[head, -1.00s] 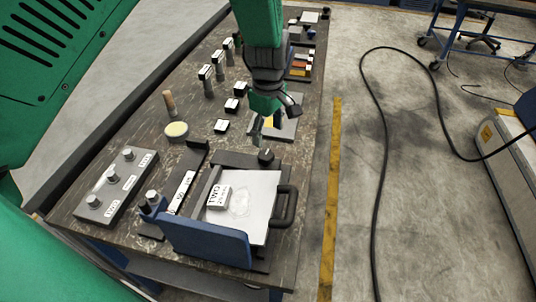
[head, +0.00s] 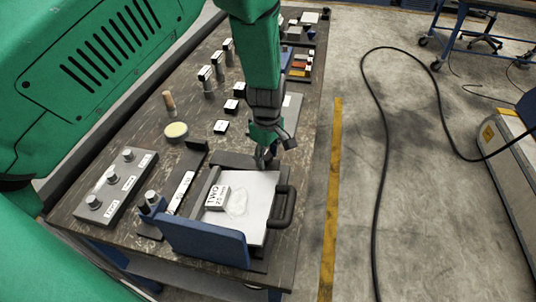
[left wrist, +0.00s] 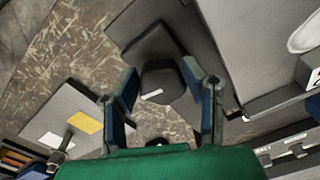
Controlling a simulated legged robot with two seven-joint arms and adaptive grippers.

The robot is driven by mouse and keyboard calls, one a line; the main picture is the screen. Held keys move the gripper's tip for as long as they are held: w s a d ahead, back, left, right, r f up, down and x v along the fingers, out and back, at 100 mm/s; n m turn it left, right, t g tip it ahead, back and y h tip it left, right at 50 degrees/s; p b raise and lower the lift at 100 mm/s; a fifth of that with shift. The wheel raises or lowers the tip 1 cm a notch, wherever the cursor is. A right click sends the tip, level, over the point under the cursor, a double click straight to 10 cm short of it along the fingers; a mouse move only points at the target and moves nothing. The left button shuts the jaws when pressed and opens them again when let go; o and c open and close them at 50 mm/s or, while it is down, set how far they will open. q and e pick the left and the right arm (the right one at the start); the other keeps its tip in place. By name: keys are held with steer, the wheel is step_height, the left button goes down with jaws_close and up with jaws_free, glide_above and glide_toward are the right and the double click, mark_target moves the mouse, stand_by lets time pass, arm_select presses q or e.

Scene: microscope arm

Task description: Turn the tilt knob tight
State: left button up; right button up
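The dark knob (left wrist: 160,82), with a small white mark on it, shows in the left wrist view on a dark bracket (left wrist: 150,45). My left gripper (left wrist: 160,75) is open, with one finger on each side of the knob; I cannot tell whether either finger touches it. In the head view my left gripper (head: 264,158) is at the back edge of the fixture with a white plate (head: 258,190) and hides most of the knob. My right gripper is not in view.
A blue upright panel (head: 205,240) stands at the fixture's front, and a black handle (head: 284,207) on its right. A grey box (head: 115,188) with three knobs lies left. Several small labelled blocks stand further back. A yellow round dish (head: 176,131) sits on the table.

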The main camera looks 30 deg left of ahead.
arm_select(q)
steer(key=shift+w+a, duration=0.1)
steer(key=shift+a, duration=0.3)
steer(key=shift+r+m+p, duration=0.15)
steer(key=shift+m+p, duration=0.35)
steer(key=shift+m, duration=0.7)
steer(key=m+p, duration=0.1)
steer(key=m, duration=0.3)
steer(key=shift+w+a+m, duration=0.1)
steer(key=shift+m, duration=0.2)
steer(key=m+p, duration=0.1)
steer(key=m, duration=0.3)
steer(key=shift+m, duration=0.3)
steer(key=shift+m+p, duration=0.3)
steer(key=shift+m, duration=1.9)
